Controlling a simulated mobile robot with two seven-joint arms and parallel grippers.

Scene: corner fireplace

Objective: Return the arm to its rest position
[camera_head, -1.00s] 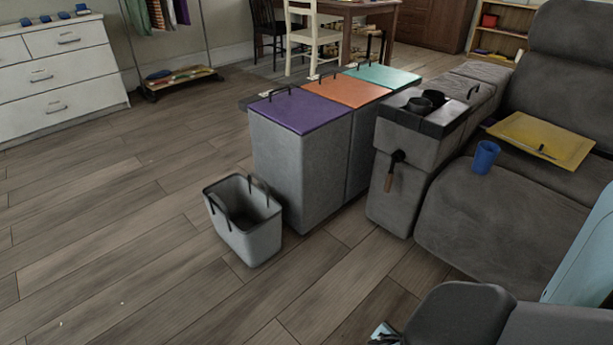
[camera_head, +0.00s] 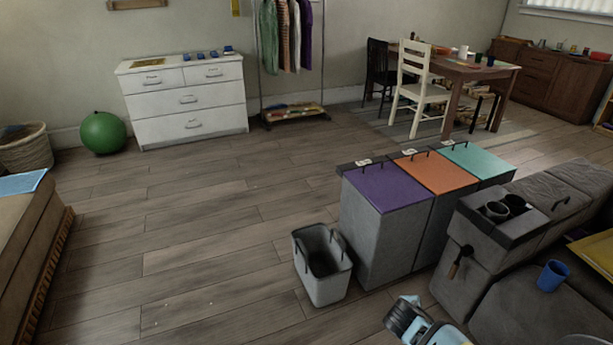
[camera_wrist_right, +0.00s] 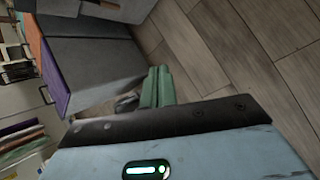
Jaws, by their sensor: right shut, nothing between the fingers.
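My right gripper (camera_head: 403,312) shows at the bottom of the head view, in front of the sofa's near end and above the floor. In the right wrist view its green fingers (camera_wrist_right: 158,88) are closed together with nothing between them. The light blue arm link behind it runs out of the lower edge of the head view. My left arm and gripper are not in view.
The grey basket (camera_head: 322,266) stands on the floor left of the lidded bins (camera_head: 386,240). Wooden floor (camera_head: 200,270) is clear at left and centre.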

